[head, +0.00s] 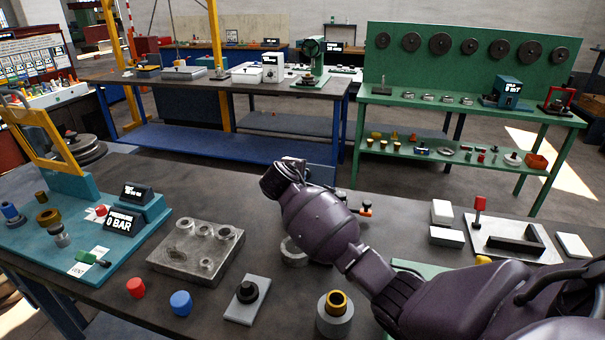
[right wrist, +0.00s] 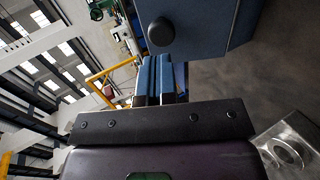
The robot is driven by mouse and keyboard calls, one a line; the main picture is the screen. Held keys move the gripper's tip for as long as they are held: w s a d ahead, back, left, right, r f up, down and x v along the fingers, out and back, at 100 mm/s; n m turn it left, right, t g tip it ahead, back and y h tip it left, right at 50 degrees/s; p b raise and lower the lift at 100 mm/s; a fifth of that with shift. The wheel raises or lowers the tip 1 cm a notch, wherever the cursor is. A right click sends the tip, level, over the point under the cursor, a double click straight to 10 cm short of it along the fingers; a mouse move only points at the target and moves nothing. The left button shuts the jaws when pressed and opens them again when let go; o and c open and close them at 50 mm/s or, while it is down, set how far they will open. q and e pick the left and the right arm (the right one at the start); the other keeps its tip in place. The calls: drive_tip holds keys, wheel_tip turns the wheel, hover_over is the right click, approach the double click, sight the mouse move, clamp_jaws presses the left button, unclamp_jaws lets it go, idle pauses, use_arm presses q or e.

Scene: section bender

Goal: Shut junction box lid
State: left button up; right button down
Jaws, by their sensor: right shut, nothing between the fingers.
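A blue box-like body with a round black knob (right wrist: 161,31) fills the upper middle of the right wrist view; it may be the junction box or its lid, but I cannot tell. I cannot single out a junction box in the head view, where my right arm hides part of the bench. My right arm reaches in from the right over the bench, its wrist end near the middle. My left gripper is not in view.
The near bench holds a metal block with bosses (head: 198,250), a teal pressure fixture (head: 60,235), red (head: 136,287) and blue (head: 181,303) caps, a brass-topped cylinder (head: 335,312) and a plate with a red-topped post (head: 510,240). Other benches stand behind.

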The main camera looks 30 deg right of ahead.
drive_tip(key=shift+x, duration=2.2)
drive_tip(key=shift+w+f, duration=0.1)
